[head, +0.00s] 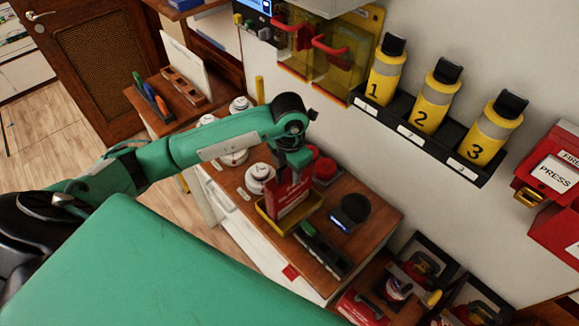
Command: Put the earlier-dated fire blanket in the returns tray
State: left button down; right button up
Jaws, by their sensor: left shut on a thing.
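My left gripper (293,160) reaches over the wooden cabinet top and points down. It is shut on a flat red packet with a pale label, which I take for a fire blanket (292,197). The packet stands roughly upright, its lower part at or inside a small yellow tray (270,221). I cannot tell whether it touches the tray floor. The tray's name and any date on the packet are too small to read. A second red packet with a pale label (358,309) shows low in the picture; I cannot tell whether it is a fire blanket. My right gripper is not in view.
White round detectors (258,178) stand left of the tray. A red round thing (325,169), a black round device (351,209) and a dark holder (322,250) crowd its right side. Numbered yellow cylinders (433,105) hang on the wall behind.

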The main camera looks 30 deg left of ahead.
pick_arm(q)
jog(key=shift+f, duration=0.2)
jog(key=c, duration=0.9)
grip_release()
jog(key=shift+r, duration=0.1)
jog(key=shift+r, duration=0.15)
jog(key=shift+r+b, duration=0.25)
jog(key=shift+b, duration=0.05)
notch_tip(320, 180, up, 10)
jog(key=b, duration=0.3)
jog(key=shift+f, duration=0.1)
jog(key=shift+r, duration=0.8)
